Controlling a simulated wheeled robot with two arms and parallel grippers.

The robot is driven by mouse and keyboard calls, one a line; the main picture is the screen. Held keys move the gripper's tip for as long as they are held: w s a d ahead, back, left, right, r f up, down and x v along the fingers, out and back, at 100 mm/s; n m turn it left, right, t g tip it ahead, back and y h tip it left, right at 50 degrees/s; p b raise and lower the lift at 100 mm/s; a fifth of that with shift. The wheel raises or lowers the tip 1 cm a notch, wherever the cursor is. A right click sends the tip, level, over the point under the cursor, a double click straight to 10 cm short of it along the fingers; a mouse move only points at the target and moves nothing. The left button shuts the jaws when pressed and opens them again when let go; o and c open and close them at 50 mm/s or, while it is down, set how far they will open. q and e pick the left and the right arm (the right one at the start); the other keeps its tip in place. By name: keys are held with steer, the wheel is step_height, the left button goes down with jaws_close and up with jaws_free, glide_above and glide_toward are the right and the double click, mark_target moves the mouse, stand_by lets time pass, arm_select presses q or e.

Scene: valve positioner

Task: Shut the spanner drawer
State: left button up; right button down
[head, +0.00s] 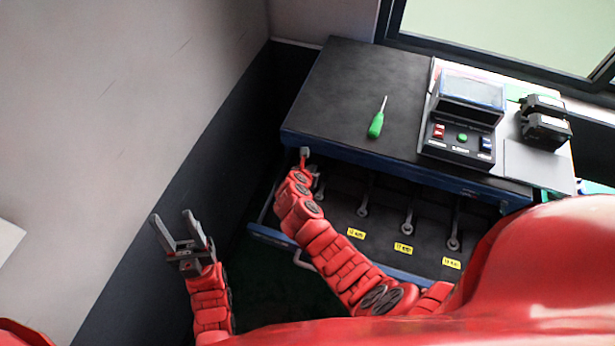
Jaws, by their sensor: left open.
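The spanner drawer (385,228) is pulled open from under the bench top. Several spanners (407,222) lie in it, above yellow size labels. Its blue front edge (266,236) and part of a grey handle (303,259) show; my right arm crosses over the drawer and hides part of it. My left gripper (180,226) is open and empty, left of the drawer front and apart from it. My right gripper (304,154) is at the bench's front left corner, above the drawer's left side. Only a small grey part of it shows, so its jaws cannot be read.
On the bench top (350,85) lie a green screwdriver (377,122), a control box with buttons (463,118) and black devices (545,122). A wall stands close on the left. Dark floor is free between my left gripper and the drawer.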

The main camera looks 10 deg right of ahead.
mark_target(317, 159)
steer(key=shift+w+d, duration=0.35)
steer(key=shift+w, duration=0.2)
steer(key=shift+w+d, duration=0.35)
steer(key=shift+w, duration=0.2)
steer(key=shift+w+d+f, duration=0.1)
steer(key=shift+w+d, duration=0.2)
steer(key=shift+d, duration=0.05)
steer(key=shift+a+p, duration=0.1)
steer(key=shift+p, duration=0.25)
